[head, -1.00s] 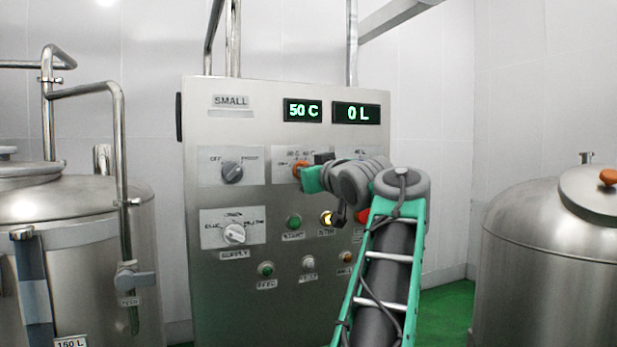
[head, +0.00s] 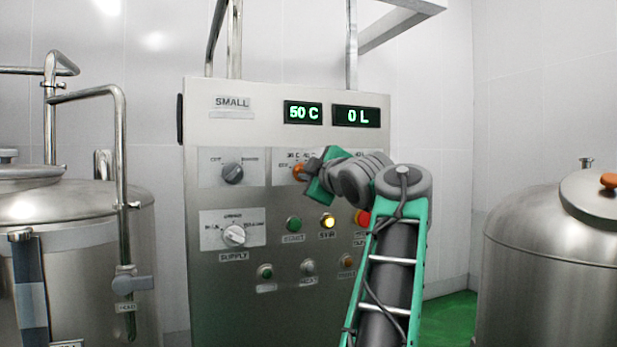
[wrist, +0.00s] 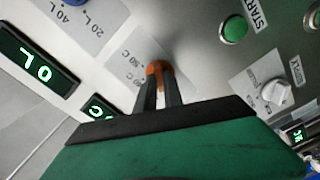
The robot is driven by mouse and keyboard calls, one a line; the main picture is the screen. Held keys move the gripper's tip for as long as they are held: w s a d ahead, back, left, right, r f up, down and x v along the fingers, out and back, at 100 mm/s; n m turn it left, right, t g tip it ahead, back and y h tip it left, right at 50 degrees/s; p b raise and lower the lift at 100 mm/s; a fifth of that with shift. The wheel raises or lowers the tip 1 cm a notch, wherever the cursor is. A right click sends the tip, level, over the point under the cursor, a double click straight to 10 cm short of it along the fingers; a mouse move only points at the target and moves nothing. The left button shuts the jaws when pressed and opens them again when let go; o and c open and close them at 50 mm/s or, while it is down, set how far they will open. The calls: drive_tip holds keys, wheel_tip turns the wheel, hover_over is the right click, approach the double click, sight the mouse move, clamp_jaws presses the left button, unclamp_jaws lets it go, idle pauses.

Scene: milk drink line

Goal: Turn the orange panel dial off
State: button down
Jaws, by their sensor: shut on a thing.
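The orange dial (head: 298,172) is on the upper middle of the steel control panel (head: 222,285), below the temperature display. It also shows in the wrist view (wrist: 157,68), between two dark fingers. My gripper (head: 306,171) reaches it from the right, and in the wrist view my gripper (wrist: 159,84) is shut on the dial. Part of the dial and its label is hidden by the fingers. The dial's exact pointing direction cannot be told.
Displays read 50 C (head: 303,112) and 0 L (head: 357,116). A grey knob (head: 232,173), a white supply knob (head: 234,236), a green button (head: 294,224) and a lit yellow button (head: 327,221) are nearby. Steel tanks stand left (head: 75,230) and right (head: 550,260).

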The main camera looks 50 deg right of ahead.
drive_tip(key=shift+n, duration=0.6)
drive_tip(key=c, duration=1.5)
unclamp_jaws()
drive_tip(key=shift+o, duration=0.2)
drive_tip(key=b+v, duration=0.2)
drive_tip(key=v, duration=0.5)
drive_tip(key=shift+s+a, duration=0.2)
drive_tip(key=shift+s, duration=0.15)
